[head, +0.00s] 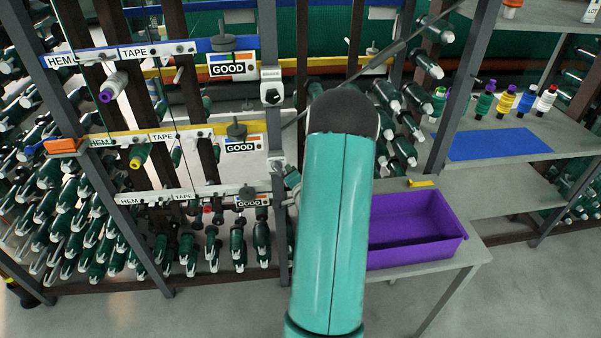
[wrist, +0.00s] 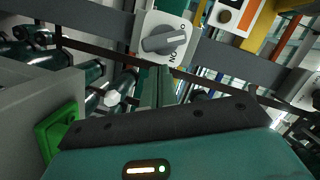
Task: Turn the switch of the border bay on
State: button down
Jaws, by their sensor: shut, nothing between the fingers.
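In the wrist view a white switch plate (wrist: 164,40) carries a grey rotary knob (wrist: 162,40). The knob lies nearly sideways, slightly tilted, and an "ON" mark, rotated in the picture, sits below it. My gripper (wrist: 157,73) is shut and empty, its green fingers pointing at the plate's lower edge. I cannot tell whether they touch it. In the head view a white switch with a dark knob (head: 271,95) is on the upright by the upper row. My arm hides most of the area behind it, and I cannot read a border label.
Racks hold many green spools at left. "GOOD" signs (head: 233,64) hang beside the upright. A purple bin (head: 415,228) stands on a grey table right of my arm. Shelves at right hold coloured spools (head: 505,101) and a blue mat (head: 500,144).

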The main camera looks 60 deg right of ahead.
jog(key=shift+w+a+f, duration=0.3)
jog(key=shift+w+a, duration=0.05)
jog(key=shift+w, duration=0.05)
jog(key=shift+f+m+t, duration=0.2)
jog(key=shift+f+m, duration=0.1)
jog(key=shift+m, duration=0.5)
jog(key=shift+f+m+t, duration=0.2)
jog(key=shift+f+m, duration=0.05)
jog(key=shift+m, duration=0.55)
jog(key=shift+w+a+f+m+t+h, duration=0.1)
jog(key=shift+f+m+t+h, duration=0.1)
jog(key=shift+m, duration=0.5)
jog(key=shift+f+m+t+h, duration=0.1)
jog(key=shift+f+m+t, duration=0.1)
jog(key=shift+m, duration=0.5)
jog(key=shift+w+a+f+m+h, duration=0.1)
jog(key=shift+w+f+m+h, duration=0.1)
jog(key=shift+m, duration=0.8)
jog(key=shift+w+a+f+m+h, duration=0.1)
jog(key=shift+f+m+h, duration=0.1)
jog(key=shift+m, duration=0.8)
jog(key=shift+w+a+f+m+t+h, duration=0.15)
jog(key=shift+m+h, duration=0.1)
jog(key=shift+m, duration=0.7)
jog(key=shift+w+a+f+m+t+h, duration=0.15)
jog(key=shift+m+h, duration=0.1)
jog(key=shift+m, duration=0.7)
dwell(0.7)
